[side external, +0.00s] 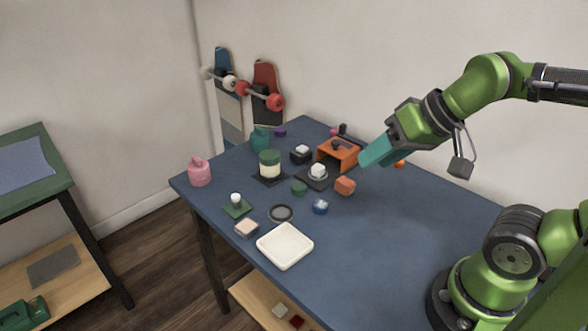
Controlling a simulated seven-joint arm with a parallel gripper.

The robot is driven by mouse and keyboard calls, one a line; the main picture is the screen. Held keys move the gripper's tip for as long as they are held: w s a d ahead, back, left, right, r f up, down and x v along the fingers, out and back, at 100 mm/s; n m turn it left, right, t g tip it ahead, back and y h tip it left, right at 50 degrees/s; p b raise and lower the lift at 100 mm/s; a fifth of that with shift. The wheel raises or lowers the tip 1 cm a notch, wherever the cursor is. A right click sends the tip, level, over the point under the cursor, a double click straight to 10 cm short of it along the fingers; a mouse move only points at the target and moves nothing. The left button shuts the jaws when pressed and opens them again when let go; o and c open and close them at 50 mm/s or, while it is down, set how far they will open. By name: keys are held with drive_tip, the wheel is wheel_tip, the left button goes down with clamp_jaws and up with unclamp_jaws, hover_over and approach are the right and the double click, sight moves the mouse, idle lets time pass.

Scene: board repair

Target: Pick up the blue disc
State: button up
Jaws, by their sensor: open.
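A small round blue piece (320,207), with a pale patch on top, sits on the dark blue table right of the middle of the cluster; it is the only thing here that looks like the blue disc. My gripper (366,160), with teal fingers, hangs above the table at the right of the orange holder, higher than the blue piece and up and right of it in the picture. It is open, and I see nothing held in it. The gap between the fingers is hard to make out from this side.
An orange holder (338,152), a dark ring (281,213), a green piece (299,188) and a white tray (285,246) stand around. The table's right front (400,245) is clear.

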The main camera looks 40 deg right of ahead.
drive_tip(key=o, duration=0.6)
drive_tip(key=g+h, duration=0.2)
drive_tip(key=g, duration=0.5)
hover_over(320, 203)
wheel_tip(320, 203, down, 7)
wheel_tip(320, 203, down, 11)
drive_tip(key=shift+s+a+r, duration=0.1)
drive_tip(key=shift+s, duration=0.05)
drive_tip(key=shift+f, duration=3.2)
